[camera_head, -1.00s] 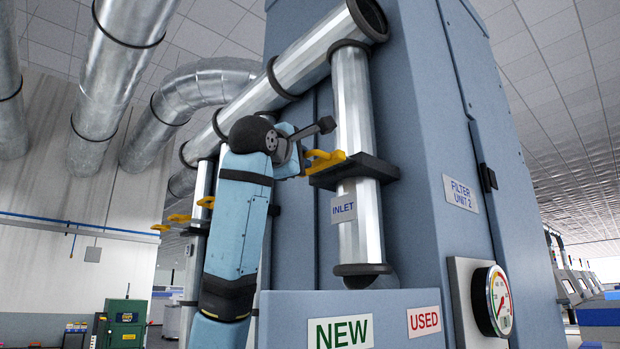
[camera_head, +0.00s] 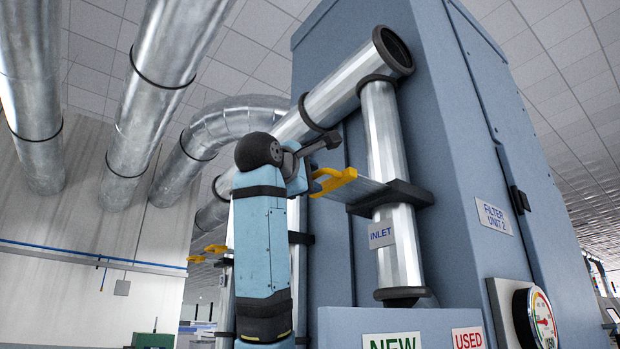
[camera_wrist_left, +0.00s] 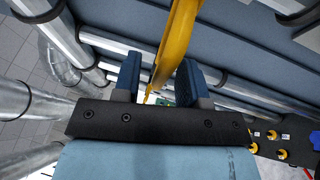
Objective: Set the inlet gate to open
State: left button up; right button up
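The inlet gate is a flat metal plate (camera_head: 368,187) with a yellow handle (camera_head: 336,182), in a dark slotted flange (camera_head: 400,197) around the vertical inlet pipe (camera_head: 388,140). A length of plate shows between handle and flange. The label INLET (camera_head: 381,235) is on the pipe below. My left gripper (camera_head: 312,181) is at the handle, left of the pipe. The contact itself is partly hidden. My right gripper is not in view.
The blue filter cabinet (camera_head: 470,130) stands behind and right of the pipe. A slanted duct (camera_head: 345,92) passes above my gripper. Other yellow handles (camera_head: 215,249) are at the lower left. A NEW/USED box (camera_head: 340,325) and a gauge (camera_head: 540,318) are below.

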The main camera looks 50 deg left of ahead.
pick_arm(q)
jog(key=shift+s+f, duration=0.1)
jog(key=b+v, duration=0.4)
jog(key=v, duration=0.9)
jog(key=shift+s+d, duration=0.15)
jog(key=shift+s, duration=0.15)
jog(key=shift+f, duration=0.1)
